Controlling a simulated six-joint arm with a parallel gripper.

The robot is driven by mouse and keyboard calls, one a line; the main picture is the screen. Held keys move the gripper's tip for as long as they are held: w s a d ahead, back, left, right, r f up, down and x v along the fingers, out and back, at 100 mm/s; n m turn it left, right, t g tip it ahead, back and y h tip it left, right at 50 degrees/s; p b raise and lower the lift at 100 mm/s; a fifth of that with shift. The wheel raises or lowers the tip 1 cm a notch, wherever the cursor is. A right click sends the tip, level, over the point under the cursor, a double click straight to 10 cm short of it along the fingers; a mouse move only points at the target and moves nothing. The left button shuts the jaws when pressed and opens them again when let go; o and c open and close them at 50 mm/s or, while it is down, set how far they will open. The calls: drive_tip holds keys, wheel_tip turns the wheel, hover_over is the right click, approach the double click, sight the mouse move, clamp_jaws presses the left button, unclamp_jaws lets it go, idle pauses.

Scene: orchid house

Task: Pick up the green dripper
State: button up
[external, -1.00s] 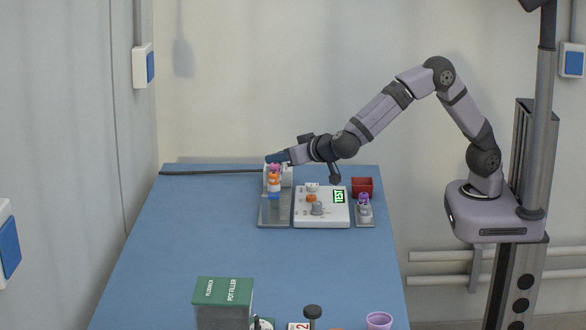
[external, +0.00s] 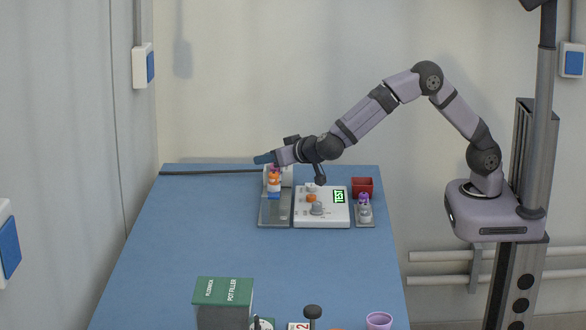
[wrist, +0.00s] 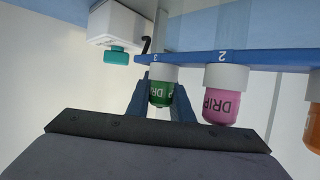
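The green dripper (wrist: 160,96) with a white collar shows in the wrist view at the slot marked 3 of a blue rail (wrist: 182,58). My gripper (wrist: 160,82) has one blue finger on each side of the green dripper and looks open; I cannot tell whether a finger touches it. In the external view my gripper (external: 263,159) is at the top of the rack at the table's far end. The green dripper cannot be made out there.
A pink dripper (wrist: 221,104) hangs at slot 2, close to the right finger, with an orange one (wrist: 312,127) beyond. A white block (wrist: 115,24) with a teal knob is at upper left. A white test box (external: 321,207) and red bin (external: 362,187) stand to the right.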

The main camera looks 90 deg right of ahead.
clamp_jaws()
drive_tip(key=shift+r, duration=0.15)
wheel_tip(320, 180, up, 10)
drive_tip(key=p, duration=0.1)
drive_tip(key=shift+p, duration=0.35)
